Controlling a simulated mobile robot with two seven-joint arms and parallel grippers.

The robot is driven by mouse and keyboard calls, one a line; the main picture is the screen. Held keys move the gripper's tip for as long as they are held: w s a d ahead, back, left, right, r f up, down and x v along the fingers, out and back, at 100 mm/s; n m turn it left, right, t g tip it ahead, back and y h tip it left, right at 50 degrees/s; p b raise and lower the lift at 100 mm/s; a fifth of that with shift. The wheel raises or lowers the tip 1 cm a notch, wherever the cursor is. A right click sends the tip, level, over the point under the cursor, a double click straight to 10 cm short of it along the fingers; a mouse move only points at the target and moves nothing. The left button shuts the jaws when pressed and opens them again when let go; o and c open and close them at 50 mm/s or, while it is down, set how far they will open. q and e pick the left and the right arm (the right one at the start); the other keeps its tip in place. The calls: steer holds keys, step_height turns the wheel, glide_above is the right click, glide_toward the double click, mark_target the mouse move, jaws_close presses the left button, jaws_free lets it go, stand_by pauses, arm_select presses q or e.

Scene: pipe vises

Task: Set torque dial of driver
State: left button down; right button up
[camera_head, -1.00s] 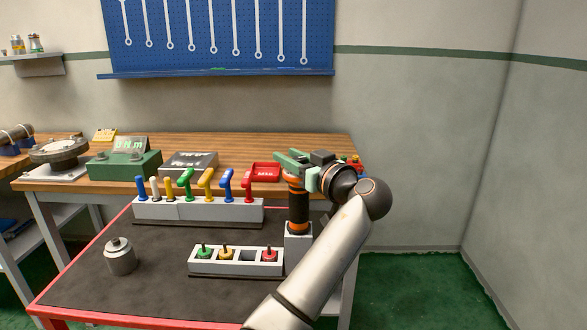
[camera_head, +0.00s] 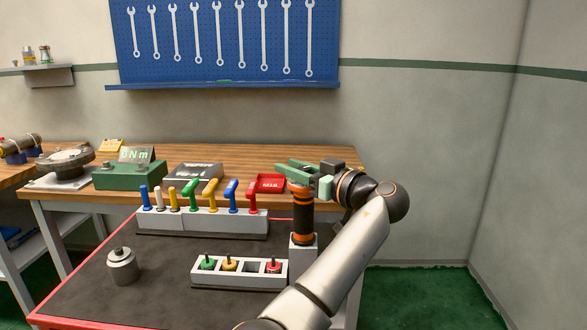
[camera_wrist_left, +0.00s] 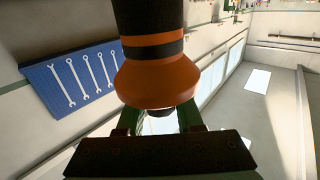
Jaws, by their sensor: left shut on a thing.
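The driver (camera_head: 303,210), a black cylinder with orange bands, stands upright in a pale block at the right end of the dark mat. My left gripper (camera_head: 296,173), with green fingers, is at the driver's top end and shut on it. In the left wrist view the driver (camera_wrist_left: 150,48) fills the upper middle, and its flared orange collar (camera_wrist_left: 155,83) lies close to the green fingers. The collar hides part of the grip. Dial markings cannot be read. My right gripper is not in view.
A rack of coloured handles (camera_head: 202,222) and a pale tray (camera_head: 240,275) with green, yellow and red pieces stand left of the driver. A metal weight (camera_head: 122,266) is at the mat's left. A green readout box (camera_head: 130,175) and a red tray (camera_head: 271,183) are on the wooden bench.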

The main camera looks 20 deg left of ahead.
arm_select(q)
steer(key=c, duration=0.5)
jaws_free()
steer(key=shift+c, duration=0.2)
steer(key=v, duration=1.2)
steer(key=shift+d, duration=0.2)
steer(key=shift+s, duration=0.1)
